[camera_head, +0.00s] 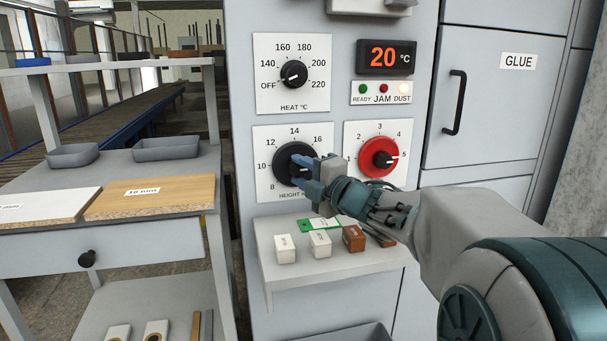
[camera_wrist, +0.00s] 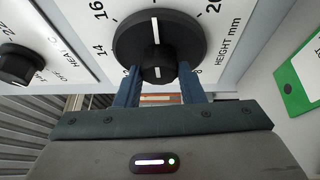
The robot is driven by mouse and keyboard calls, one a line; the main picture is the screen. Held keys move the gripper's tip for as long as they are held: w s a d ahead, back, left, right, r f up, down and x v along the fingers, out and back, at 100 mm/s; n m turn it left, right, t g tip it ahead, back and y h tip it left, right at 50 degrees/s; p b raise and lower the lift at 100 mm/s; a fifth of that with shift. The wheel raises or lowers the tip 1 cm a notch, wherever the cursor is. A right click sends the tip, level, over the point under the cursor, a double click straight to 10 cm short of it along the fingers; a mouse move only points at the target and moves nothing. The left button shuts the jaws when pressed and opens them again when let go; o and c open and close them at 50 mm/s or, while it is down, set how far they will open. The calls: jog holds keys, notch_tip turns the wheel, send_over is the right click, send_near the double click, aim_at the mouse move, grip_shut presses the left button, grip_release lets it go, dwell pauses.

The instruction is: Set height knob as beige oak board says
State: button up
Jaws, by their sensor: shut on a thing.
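The height knob (camera_head: 291,152) is black and round, on a white dial plate (camera_head: 263,190) marked from 8 upward in mm. My gripper (camera_head: 303,172) is shut on its grip bar. In the wrist view, the knob (camera_wrist: 135,40) sits between my fingertips (camera_wrist: 158,82). Its white line points between 16 and 20; the number there is out of frame. In the head view, my fingers hide the right side of the dial. The beige oak board (camera_head: 180,197) lies on the left table; its small label appears to read 18 mm.
The heat knob (camera_head: 294,74) is above, and a red knob (camera_head: 378,157) is close on the right. Below, a shelf (camera_head: 285,272) holds small blocks and a green-edged card (camera_head: 318,224). A white board (camera_head: 45,212) lies beside the oak one. The display (camera_head: 386,57) shows 20 °C; the DUST lamp (camera_head: 403,89) is lit.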

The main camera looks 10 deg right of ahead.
jog(key=shift+a, duration=0.1)
jog(key=o, duration=1)
jog(key=shift+s, duration=0.2)
jog(key=p+v, duration=0.2)
jog(key=v, duration=1.1)
jog(key=shift+s+p, duration=0.15)
jog(key=shift+p, duration=0.2)
jog(key=shift+r, duration=0.15)
